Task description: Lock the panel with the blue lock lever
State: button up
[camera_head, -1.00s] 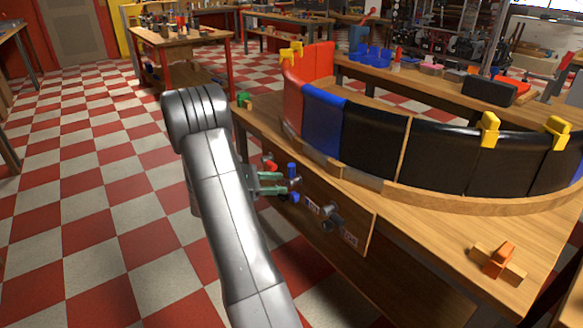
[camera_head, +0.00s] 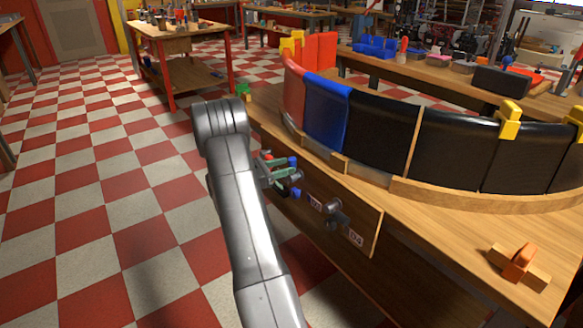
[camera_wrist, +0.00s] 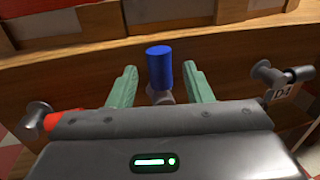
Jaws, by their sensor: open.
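The blue lock lever (camera_wrist: 159,66) is a short blue cylinder on a grey pivot, standing out from the wooden panel (camera_wrist: 236,62) in the wrist view. My gripper (camera_wrist: 160,76) is open, its green fingers on either side of the blue lever with visible gaps. In the head view my gripper (camera_head: 279,175) is at the front panel (camera_head: 372,222). Blue patches of the lever (camera_head: 293,162) show above and below the fingers there, and the rest is hidden.
A grey lever (camera_head: 336,215) sits right of the blue one, near a D4 label (camera_head: 355,238). A red-tipped lever (camera_wrist: 50,120) is at left. A curved wall of black, blue and red sections (camera_head: 380,135) stands on the bench. The checkered floor at left is clear.

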aim_at(291, 164)
jog(key=shift+x, duration=1.65)
grip_shut()
